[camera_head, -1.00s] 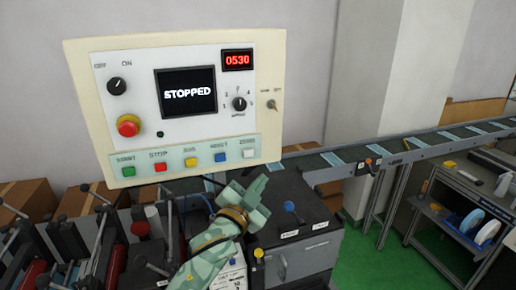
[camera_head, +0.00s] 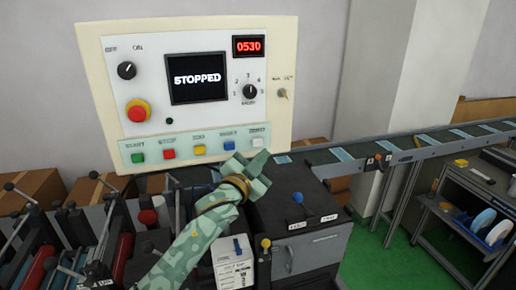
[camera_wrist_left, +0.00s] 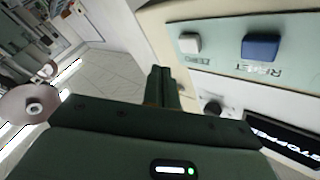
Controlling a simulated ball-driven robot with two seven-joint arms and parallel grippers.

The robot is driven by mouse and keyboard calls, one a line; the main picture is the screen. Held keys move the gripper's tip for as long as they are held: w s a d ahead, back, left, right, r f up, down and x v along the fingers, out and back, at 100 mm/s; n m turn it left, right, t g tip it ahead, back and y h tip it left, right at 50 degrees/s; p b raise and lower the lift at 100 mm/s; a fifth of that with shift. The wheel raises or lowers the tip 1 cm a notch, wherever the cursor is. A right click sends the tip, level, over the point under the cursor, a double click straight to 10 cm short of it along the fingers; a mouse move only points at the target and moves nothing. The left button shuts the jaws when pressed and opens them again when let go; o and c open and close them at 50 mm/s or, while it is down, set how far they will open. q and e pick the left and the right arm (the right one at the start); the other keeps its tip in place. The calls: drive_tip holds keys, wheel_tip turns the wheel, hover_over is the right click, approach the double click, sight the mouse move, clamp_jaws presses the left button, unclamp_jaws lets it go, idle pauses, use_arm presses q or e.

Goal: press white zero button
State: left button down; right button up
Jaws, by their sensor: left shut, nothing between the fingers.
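The white zero button (camera_head: 257,140) is the rightmost in the button row at the bottom of the cream control panel (camera_head: 285,60). My left gripper (camera_head: 262,160), in green camouflage colours, is shut and empty. In the head view its tips appear just below the white button. In the left wrist view the white button (camera_wrist_left: 189,43) sits right of the shut fingers (camera_wrist_left: 160,72), with a visible gap in the picture. The button's face is uncovered. My right gripper is not in view.
The blue reset button (camera_head: 229,143) is beside the white one. Yellow (camera_head: 199,149), red and green buttons continue leftward. The screen (camera_head: 197,78) reads STOPPED and the red display (camera_head: 249,46) reads 0530. A dark machine cabinet (camera_head: 300,215) stands below the panel.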

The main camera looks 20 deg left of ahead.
sight(263, 142)
use_arm(q)
drive_tip(key=shift+w+a, duration=0.4)
drive_tip(key=shift+w, duration=0.2)
drive_tip(key=shift+w+a, duration=0.4)
drive_tip(key=shift+w, duration=0.2)
idle(1.2)
drive_tip(key=shift+w+a, duration=0.25)
drive_tip(key=shift+w, duration=0.1)
drive_tip(key=shift+w+a, duration=0.25)
drive_tip(key=shift+w, duration=0.15)
idle(0.8)
drive_tip(key=shift+p, duration=0.3)
drive_tip(key=shift+s+d+p, duration=0.45)
drive_tip(key=shift+s+d, duration=0.05)
drive_tip(key=shift+s, duration=0.3)
